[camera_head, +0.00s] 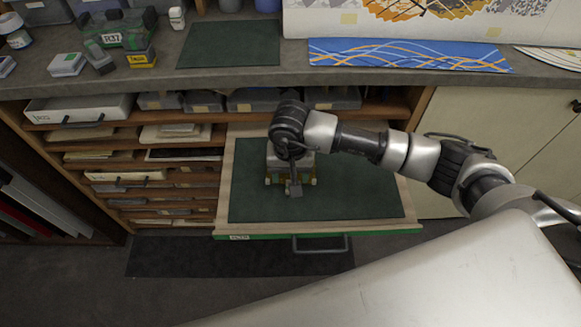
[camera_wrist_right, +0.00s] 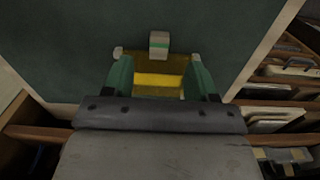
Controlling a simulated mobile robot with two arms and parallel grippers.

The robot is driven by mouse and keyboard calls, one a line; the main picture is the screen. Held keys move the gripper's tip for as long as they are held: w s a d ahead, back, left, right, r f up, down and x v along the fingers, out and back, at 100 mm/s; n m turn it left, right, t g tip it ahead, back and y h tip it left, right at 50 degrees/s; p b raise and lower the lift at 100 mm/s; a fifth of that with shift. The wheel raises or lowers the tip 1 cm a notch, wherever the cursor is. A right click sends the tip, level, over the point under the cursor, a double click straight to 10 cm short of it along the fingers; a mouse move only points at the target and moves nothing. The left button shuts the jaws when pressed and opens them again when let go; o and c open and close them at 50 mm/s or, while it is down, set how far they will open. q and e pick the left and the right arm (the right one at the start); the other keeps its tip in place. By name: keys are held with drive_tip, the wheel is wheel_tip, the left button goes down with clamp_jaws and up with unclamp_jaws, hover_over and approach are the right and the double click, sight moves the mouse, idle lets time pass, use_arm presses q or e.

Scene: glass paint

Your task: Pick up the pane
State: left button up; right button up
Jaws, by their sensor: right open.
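The pane is a small amber-yellow piece (camera_wrist_right: 158,80) lying on the dark green mat of the pulled-out drawer. In the head view only slivers of the pane (camera_head: 277,180) show; my right gripper covers most of it. My right gripper (camera_head: 291,182) points down over the pane. In the right wrist view the fingers of my right gripper (camera_wrist_right: 160,76) are open, one on each side of the pane. I cannot tell whether they touch it. My left gripper is not in view.
The open drawer (camera_head: 370,205) has a wooden rim and a green front with a handle. A small grey block with a green stripe (camera_wrist_right: 159,45) shows beyond the pane. The worktop (camera_head: 270,75) overhangs behind, above shelves of trays (camera_head: 80,108). The mat's right part is clear.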

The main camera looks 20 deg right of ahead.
wheel_tip(320, 180, down, 7)
drive_tip(key=shift+r+p, duration=0.2)
drive_tip(key=shift+p, duration=0.45)
drive_tip(key=shift+c, duration=0.3)
drive_tip(key=c, duration=0.9)
drive_tip(key=shift+c, duration=0.5)
drive_tip(key=shift+r, duration=0.2)
clamp_jaws()
